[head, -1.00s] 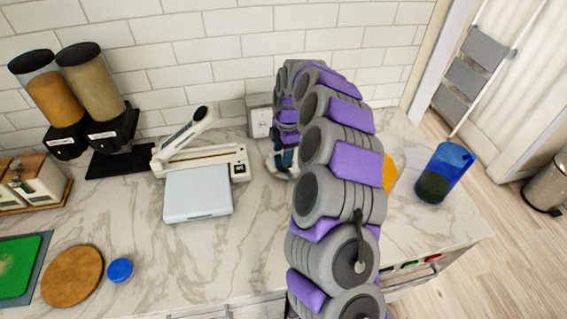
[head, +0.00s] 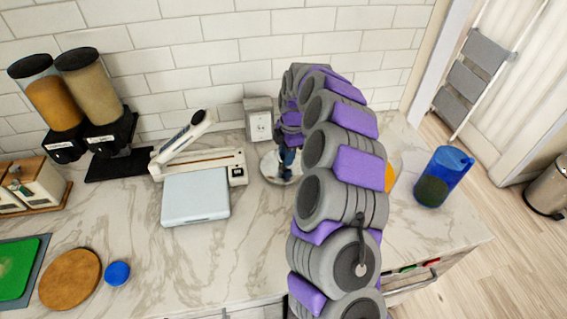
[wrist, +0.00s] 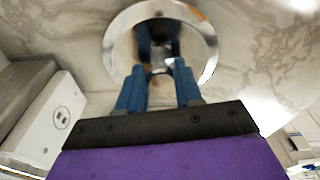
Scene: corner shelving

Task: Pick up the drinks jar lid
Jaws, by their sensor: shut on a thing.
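The drinks jar lid is a round, shiny metal disc (wrist: 205,50) in the wrist view, reflecting my blue fingers. My gripper (wrist: 160,68) is shut at its middle, on what looks like a small knob mostly hidden between the fingertips. In the head view the lid (head: 270,168) shows by the back wall, left of my arm, partly hidden by it. My gripper (head: 286,172) points down onto it there. I cannot tell whether the lid touches the counter or is just above it.
A socket box (head: 259,124) stands close behind the lid. A white lever device (head: 200,160) and pale scale (head: 195,197) are to the left. A blue jug (head: 443,176) stands right of my arm, near an orange item (head: 390,177). The front middle counter (head: 190,265) is clear.

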